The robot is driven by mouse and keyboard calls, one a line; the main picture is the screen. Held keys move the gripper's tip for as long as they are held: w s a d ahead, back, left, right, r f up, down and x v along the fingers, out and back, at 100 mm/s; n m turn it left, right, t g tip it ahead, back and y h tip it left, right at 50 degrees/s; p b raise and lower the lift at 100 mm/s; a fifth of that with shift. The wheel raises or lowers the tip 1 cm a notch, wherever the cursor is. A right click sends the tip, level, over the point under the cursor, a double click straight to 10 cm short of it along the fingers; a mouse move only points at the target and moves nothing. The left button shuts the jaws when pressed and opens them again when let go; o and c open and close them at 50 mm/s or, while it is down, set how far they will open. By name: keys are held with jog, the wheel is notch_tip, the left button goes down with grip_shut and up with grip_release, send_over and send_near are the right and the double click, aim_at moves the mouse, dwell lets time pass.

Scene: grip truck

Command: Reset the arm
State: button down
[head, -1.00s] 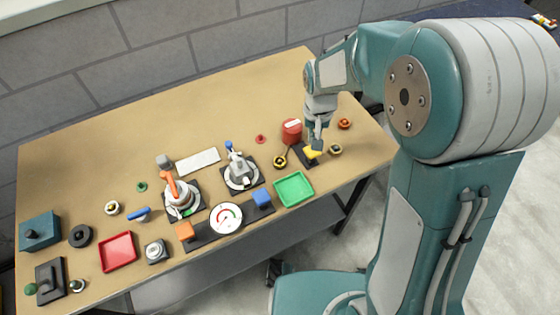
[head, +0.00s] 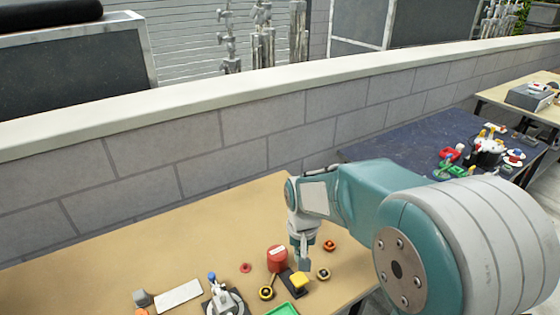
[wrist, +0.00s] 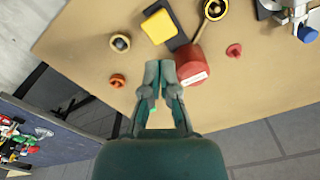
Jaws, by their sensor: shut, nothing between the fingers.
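My gripper (head: 303,264) hangs from my teal and grey arm over the right end of the tan table (head: 220,225). In the wrist view my gripper (wrist: 160,66) has its two fingers together, with nothing between them. A red cylinder with a white label (head: 278,259) stands close beside the gripper; it also shows in the wrist view (wrist: 191,67). A yellow block (head: 299,281) sits on a dark base just below the gripper in the head view. How high the fingers are above the table is hard to tell.
An orange-red ring (head: 330,245), a dark and yellow knob (head: 323,274) and a small red knob (head: 245,268) lie near the gripper. A white plate (head: 179,294) and green tray (head: 283,310) are nearer the front. A grey wall (head: 200,150) runs behind. A dark table (head: 400,135) stands beyond.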

jog(key=s+d+r+t, duration=0.2)
jog(key=s+d+r, duration=0.4)
jog(key=s, duration=0.3)
jog(key=s+d+r+t, duration=0.3)
jog(key=s+d+r, duration=0.3)
jog(key=s+r, duration=0.2)
jog(key=shift+s+d+r+m+t, duration=0.3)
jog(key=shift+s+m, duration=0.1)
jog(key=shift+s, duration=0.7)
jog(key=shift+a, duration=0.1)
